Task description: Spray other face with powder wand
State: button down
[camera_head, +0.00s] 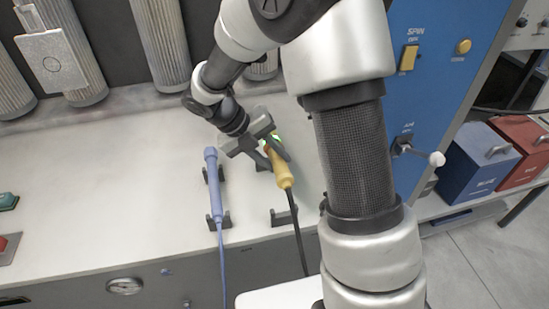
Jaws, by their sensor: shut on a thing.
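A yellow wand (281,171) with a black cable at its lower end lies at the dark cradle on the white bench top (120,175). My gripper (268,158) reaches down from the upper left and is shut on the yellow wand near its upper end. The wand's top is partly hidden by the gripper. A blue wand (214,185) with a blue cable rests in its own dark holders just to the left. I cannot tell which wand is the powder wand. The part to spray cannot be made out.
A blue panel (440,75) with yellow controls and a white-knobbed lever (436,159) stands to the right. Blue (477,165) and red (520,145) boxes are farther right. Ribbed grey cylinders (160,45) line the back. The bench's left middle is clear.

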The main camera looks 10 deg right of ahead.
jog(key=shift+r+p, duration=1.4)
jog(key=shift+r, duration=0.05)
